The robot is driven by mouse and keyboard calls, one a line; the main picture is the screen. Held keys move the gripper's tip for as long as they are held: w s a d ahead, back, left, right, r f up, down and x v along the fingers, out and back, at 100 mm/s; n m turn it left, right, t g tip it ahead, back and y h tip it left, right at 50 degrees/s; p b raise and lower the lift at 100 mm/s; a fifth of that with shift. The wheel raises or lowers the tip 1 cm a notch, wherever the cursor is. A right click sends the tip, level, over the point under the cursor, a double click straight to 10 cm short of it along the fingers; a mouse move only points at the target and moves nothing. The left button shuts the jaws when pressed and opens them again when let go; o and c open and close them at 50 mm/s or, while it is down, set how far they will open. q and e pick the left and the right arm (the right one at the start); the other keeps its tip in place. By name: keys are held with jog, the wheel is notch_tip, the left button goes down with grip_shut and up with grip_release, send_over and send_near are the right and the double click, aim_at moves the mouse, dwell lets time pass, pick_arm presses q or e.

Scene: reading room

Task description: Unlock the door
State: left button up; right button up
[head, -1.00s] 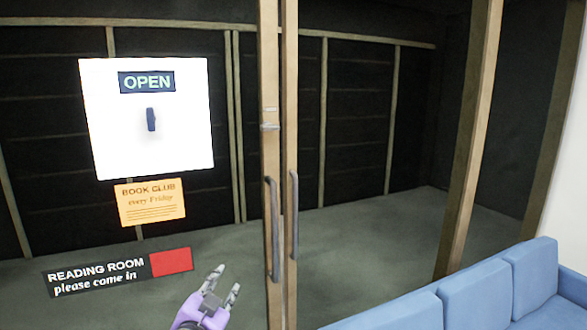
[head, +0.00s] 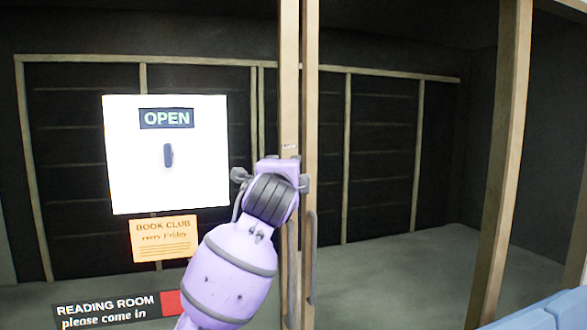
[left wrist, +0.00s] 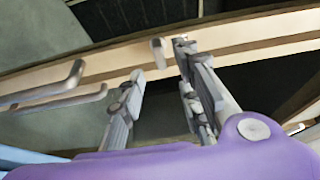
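The glass double door has two pale wooden stiles (head: 310,95) side by side with dark grey vertical handles (head: 311,255). In the left wrist view the stiles run across the picture and the handles (left wrist: 45,85) show at left. A small grey lock tab (left wrist: 157,52) stands out from a stile there. My left gripper (head: 272,178) is raised in front of the stiles and hides the lock in the head view. In the left wrist view its fingers (left wrist: 160,63) are apart and empty, with the tab between or just beyond the tips. Contact is not clear. My right gripper is not in view.
On the left glass hang a white OPEN sign (head: 130,180) with a dark knob-like piece (head: 168,155), an orange book club notice (head: 165,239) and a reading room sign (head: 105,311). A blue sofa (head: 545,315) stands at lower right.

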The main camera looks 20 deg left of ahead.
pick_arm(q)
jog(key=x, duration=0.7)
jog(key=shift+d, duration=0.15)
jog(key=shift+w, duration=0.1)
jog(key=shift+c, duration=0.5)
grip_shut()
